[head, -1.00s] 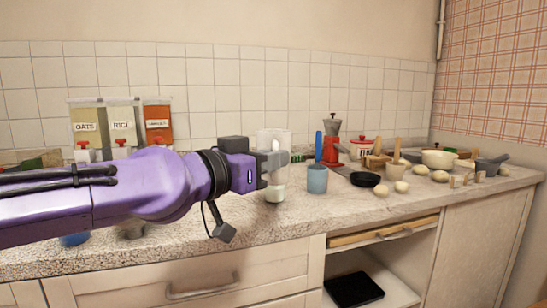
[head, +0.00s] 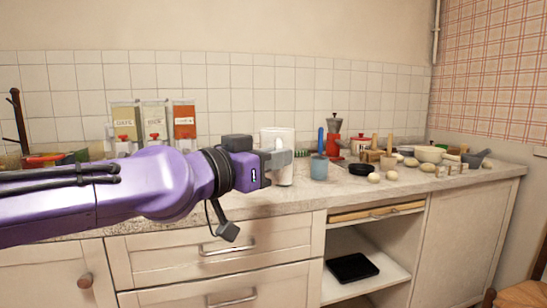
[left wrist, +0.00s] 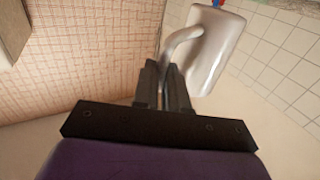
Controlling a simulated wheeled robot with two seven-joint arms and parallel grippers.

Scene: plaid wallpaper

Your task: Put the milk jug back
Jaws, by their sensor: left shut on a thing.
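The white milk jug (head: 284,140) is in my left gripper (head: 280,161), near the middle of the head view and in front of the counter's back part. In the left wrist view, the jug (left wrist: 214,55) is at the upper right, with its curved handle running down between the fingers. My left gripper (left wrist: 165,88) is shut on that handle. The fingers hide part of the jug in the head view. I cannot tell from the picture how far the jug is from the counter. My right gripper is not in view.
Labelled dispensers (head: 154,125) stand at the back left. Below is an open shelf with a black flat object (head: 352,267). A chair (head: 522,295) shows lower right.

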